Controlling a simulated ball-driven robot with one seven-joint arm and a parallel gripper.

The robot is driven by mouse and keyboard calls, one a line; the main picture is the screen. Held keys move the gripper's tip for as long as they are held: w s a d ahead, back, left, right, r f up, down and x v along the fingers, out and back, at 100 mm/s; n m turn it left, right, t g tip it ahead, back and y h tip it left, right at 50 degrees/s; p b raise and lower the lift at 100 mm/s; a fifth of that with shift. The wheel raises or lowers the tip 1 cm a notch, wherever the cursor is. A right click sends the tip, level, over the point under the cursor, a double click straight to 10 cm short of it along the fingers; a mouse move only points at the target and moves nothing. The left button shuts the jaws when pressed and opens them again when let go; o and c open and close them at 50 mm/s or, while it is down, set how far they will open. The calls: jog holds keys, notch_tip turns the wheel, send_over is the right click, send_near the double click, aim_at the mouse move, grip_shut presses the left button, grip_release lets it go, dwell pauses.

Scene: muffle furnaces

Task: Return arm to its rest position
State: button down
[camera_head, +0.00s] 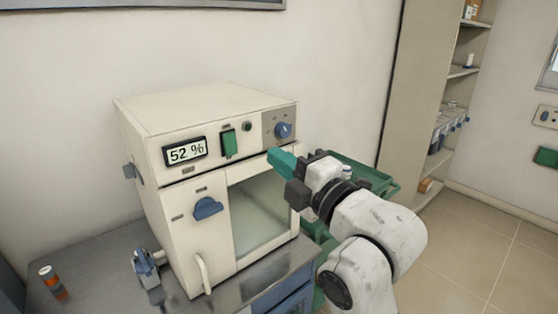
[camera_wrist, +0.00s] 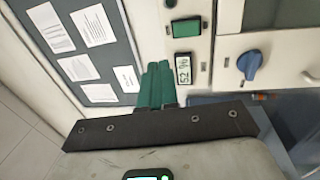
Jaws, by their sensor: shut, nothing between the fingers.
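My gripper (camera_head: 281,159) shows in the head view with its green fingers closed together, in front of the upper right of a cream furnace (camera_head: 170,215). I cannot tell whether the fingertips touch the furnace. My arm reaches in from the lower right. In the wrist view, my gripper (camera_wrist: 158,80) shows its green fingers side by side with nothing between them. The furnace display (camera_head: 185,151) reads 52 %, and beside it is a green switch (camera_head: 229,143). A blue knob (camera_head: 284,130) is at the panel's right and another blue knob (camera_head: 207,208) is on the front.
The furnace stands on a grey-topped bench (camera_head: 95,268). A green tray (camera_head: 365,172) is behind my arm. Shelves (camera_head: 462,72) stand at the back right. Open floor (camera_head: 490,245) lies to the right. A board with papers (camera_wrist: 85,45) shows in the wrist view.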

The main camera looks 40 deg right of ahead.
dwell(0.3)
jog(key=s+a+f+m+g, duration=0.25)
jog(key=f+m+g, duration=0.2)
jog(key=f, duration=0.85)
jog(key=s+a+f+m+g, duration=0.2)
jog(key=s+f+m+g, duration=0.3)
jog(key=f, duration=0.8)
jog(key=s+d+f+m+g, duration=0.1)
jog(key=s+f+m+g, duration=0.8)
jog(key=s+f, duration=0.8)
jog(key=s, duration=0.3)
jog(key=shift+d+f, duration=0.25)
jog(key=shift+f, duration=0.15)
jog(key=c, duration=1.8)
grip_release()
